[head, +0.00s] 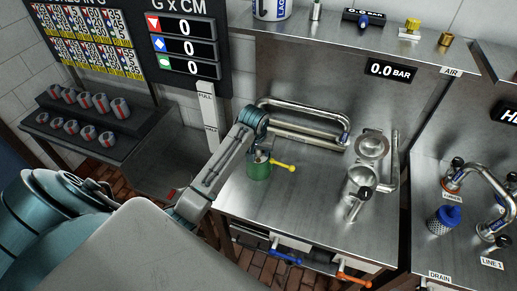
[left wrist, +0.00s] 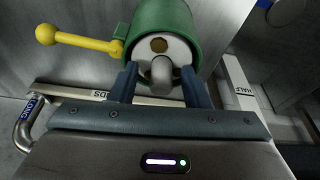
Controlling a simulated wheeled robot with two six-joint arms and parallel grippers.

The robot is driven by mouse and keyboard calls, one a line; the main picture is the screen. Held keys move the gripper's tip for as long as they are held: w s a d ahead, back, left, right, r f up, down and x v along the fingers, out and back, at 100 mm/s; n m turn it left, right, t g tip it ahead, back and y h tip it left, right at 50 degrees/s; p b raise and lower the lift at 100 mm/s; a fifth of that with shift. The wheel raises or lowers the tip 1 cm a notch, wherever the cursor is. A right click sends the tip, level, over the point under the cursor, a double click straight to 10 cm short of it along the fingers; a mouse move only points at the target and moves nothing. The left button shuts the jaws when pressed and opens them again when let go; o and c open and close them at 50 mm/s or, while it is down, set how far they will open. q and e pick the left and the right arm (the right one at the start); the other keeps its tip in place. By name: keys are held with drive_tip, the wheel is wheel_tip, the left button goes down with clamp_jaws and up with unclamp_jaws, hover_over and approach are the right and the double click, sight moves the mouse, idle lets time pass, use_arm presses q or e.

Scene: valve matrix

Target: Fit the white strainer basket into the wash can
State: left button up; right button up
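The green wash can (head: 259,172) stands on the steel bench in the head view, its yellow ball-ended handle pointing right. In the left wrist view the can (left wrist: 184,18) is at the top centre. The white strainer basket (left wrist: 180,47) shows as a pale round face with a dark hole, within the can's green rim. A grey rounded knob (left wrist: 162,72) stands out from it. My left gripper (left wrist: 160,76) has a finger on each side of the knob, with visible gaps, so it looks open. How deep the basket sits is hidden. My right gripper is not in view.
Bent steel pipes (head: 300,120) lie behind the can. Steel cups with a valve (head: 361,181) stand to its right. A blue knurled part (head: 443,219) stands on the right bench. Bench in front of the cups is clear. A rack of striped cans (head: 90,115) is at left.

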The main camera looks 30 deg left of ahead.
sight(257, 162)
use_arm(q)
drive_tip(key=shift+w+a, duration=0.15)
drive_tip(key=shift+r+b, duration=0.25)
drive_tip(key=shift+b, duration=0.05)
drive_tip(key=v, duration=1.1)
drive_tip(key=shift+r, duration=0.25)
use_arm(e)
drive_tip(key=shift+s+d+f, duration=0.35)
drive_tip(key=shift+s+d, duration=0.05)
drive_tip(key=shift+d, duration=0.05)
use_arm(q)
drive_tip(key=shift+f, duration=0.1)
